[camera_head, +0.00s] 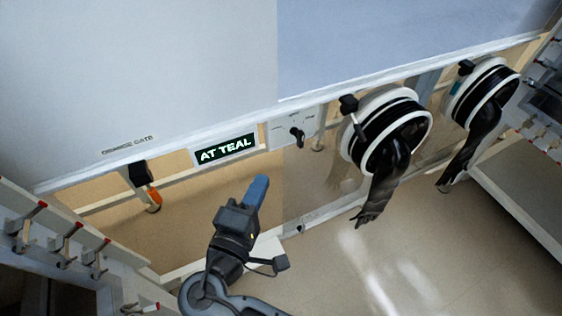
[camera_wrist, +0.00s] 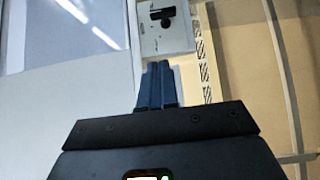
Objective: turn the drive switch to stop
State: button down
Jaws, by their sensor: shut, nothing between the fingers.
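The drive switch (camera_head: 297,134) is a black rotary knob on a small pale plate (camera_head: 280,132) under the white cabinet front, right of the "AT TEAL" sign. In the wrist view the black knob (camera_wrist: 162,15) sits on its plate (camera_wrist: 165,36) at the top, beyond my fingertips. Its labels are too small to read. My gripper (camera_head: 258,187) has blue fingers and is below and left of the switch in the head view. In the wrist view my gripper (camera_wrist: 157,70) is shut and empty, with its fingers pointing toward the plate, apart from the knob.
The "AT TEAL" sign (camera_head: 225,149) hangs left of the switch. Two glove ports (camera_head: 388,130) (camera_head: 482,92) with hanging black gloves stand to the right. A black and orange handle (camera_head: 146,180) is at the left. Racks with red-tipped hooks (camera_head: 66,244) stand lower left.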

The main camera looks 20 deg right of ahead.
aim_at(298, 136)
jog(key=shift+s+d+p+x, duration=0.35)
jog(key=shift+x, duration=1.65)
jog(key=shift+s+d+p+x, duration=0.35)
jog(key=shift+x, duration=1.65)
jog(key=shift+s+d+p+x, duration=0.3)
jog(key=shift+d+p+x, duration=0.05)
jog(key=shift+x, duration=1.6)
